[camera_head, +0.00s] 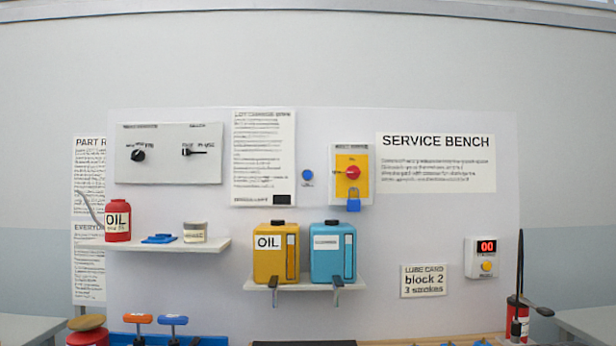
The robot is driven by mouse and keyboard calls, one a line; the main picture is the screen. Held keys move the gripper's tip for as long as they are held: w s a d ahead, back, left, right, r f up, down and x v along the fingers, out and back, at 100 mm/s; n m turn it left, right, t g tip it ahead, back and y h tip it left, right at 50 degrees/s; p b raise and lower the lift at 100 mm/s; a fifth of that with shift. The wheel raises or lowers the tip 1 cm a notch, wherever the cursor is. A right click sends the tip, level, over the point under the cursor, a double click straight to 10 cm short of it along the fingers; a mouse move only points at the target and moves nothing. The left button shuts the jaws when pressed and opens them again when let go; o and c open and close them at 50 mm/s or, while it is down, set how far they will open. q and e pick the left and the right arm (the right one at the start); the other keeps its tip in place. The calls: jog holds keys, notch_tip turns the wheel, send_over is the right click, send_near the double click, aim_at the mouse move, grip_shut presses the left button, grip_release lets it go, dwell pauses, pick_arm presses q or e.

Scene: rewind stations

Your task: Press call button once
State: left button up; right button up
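A small round blue button (307,175) is on the pale panel, between a printed sheet and a yellow switch plate. The tiny label under it is too small to read. A yellow button (487,267) sits on a white box (480,247) at the right, below a red display reading 00; its label is also unreadable. I cannot tell from lettering which one is the call button. Nothing touches or covers either button. Neither of my grippers shows in the head view.
A shelf (305,284) below the blue button holds a yellow oil can (275,253) and a blue can (333,253). A red knob (352,172) and blue padlock (353,200) are right of the blue button. A red pot (517,318) with upright tools stands lower right.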

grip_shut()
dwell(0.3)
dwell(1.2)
